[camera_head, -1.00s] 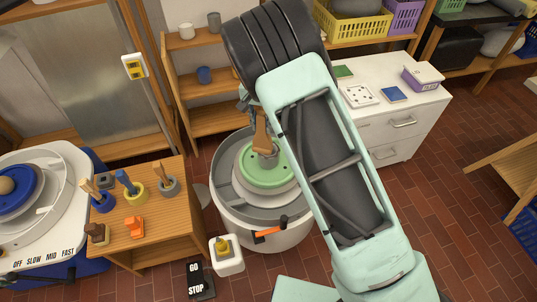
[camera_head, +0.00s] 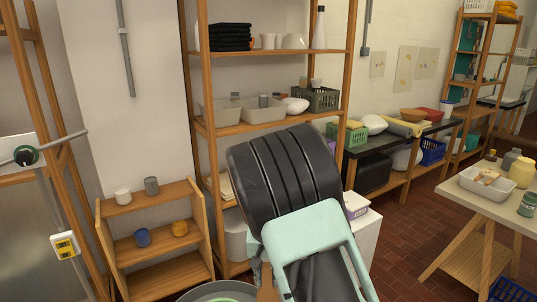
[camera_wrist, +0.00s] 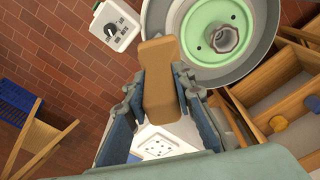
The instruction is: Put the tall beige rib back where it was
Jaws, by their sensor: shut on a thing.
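The tall beige rib (camera_wrist: 160,68) is a flat tan-brown block in the wrist view. My gripper (camera_wrist: 161,88) is shut on it, with a blue-grey finger on each side. The rib's far end sticks out past the fingertips. In the head view a small brown piece (camera_head: 267,284) shows at the bottom, beside my pale green arm; the fingers are hidden there. The potter's wheel with its green disc (camera_wrist: 215,32) lies beyond the rib in the wrist view.
A low wooden shelf (camera_head: 153,253) with mugs stands left of my arm, against the wall. A tall wooden rack (camera_head: 272,127) stands behind my arm. A table (camera_head: 490,205) with a tray and jars is at right. Brick floor between is open.

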